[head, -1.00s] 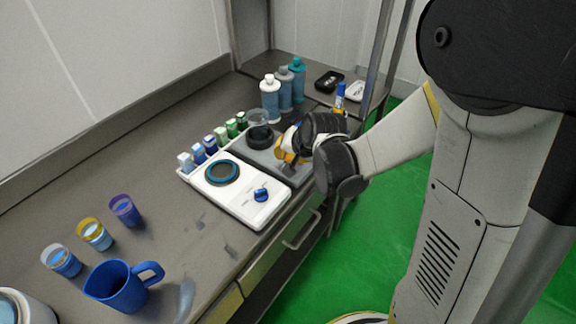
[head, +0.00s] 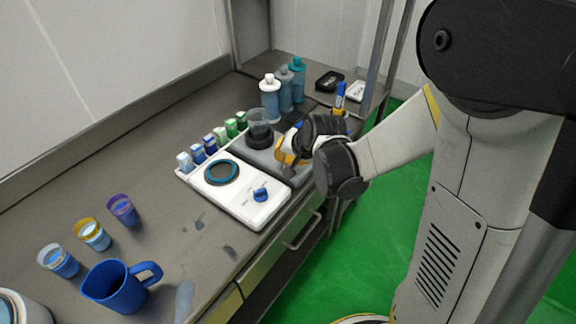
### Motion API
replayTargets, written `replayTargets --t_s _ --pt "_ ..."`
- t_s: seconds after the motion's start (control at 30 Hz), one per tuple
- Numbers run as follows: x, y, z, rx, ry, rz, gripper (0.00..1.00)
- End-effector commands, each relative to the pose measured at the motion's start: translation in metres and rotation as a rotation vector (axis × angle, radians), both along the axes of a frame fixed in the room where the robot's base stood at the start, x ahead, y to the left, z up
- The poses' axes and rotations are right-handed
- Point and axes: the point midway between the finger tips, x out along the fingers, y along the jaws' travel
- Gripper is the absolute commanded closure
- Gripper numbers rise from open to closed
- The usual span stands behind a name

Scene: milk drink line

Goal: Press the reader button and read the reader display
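A dark grey device (head: 262,154) with a black round holder and a clear cup stands on the bench, just behind a white device. I cannot tell for sure whether it is the reader. My gripper (head: 284,160) is over its right part, mostly hidden behind my wrist; a yellow part and a dark finger show. No button or display can be made out there. I cannot tell whether my gripper touches anything.
Several small blue and green boxes (head: 210,144) line the devices' left edge. Bottles (head: 270,100) stand behind. A blue jug (head: 117,286) and three cups (head: 92,234) stand at the front left. Black and white handhelds (head: 329,81) lie at the back.

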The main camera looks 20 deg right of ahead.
Motion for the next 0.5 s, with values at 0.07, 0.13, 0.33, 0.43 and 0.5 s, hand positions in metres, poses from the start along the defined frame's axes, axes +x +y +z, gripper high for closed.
replayTargets --t_s 0.07,0.13,0.33,0.43,0.5 --pt "0.0 0.0 -0.001 0.0 0.0 0.0 1.0" --pt "0.0 0.0 -0.0019 0.0 0.0 0.0 1.0" --pt "0.0 0.0 -0.0044 0.0 0.0 0.0 1.0" --pt "0.0 0.0 -0.0056 0.0 0.0 0.0 1.0" --pt "0.0 0.0001 -0.0065 0.0 0.0 0.0 1.0"
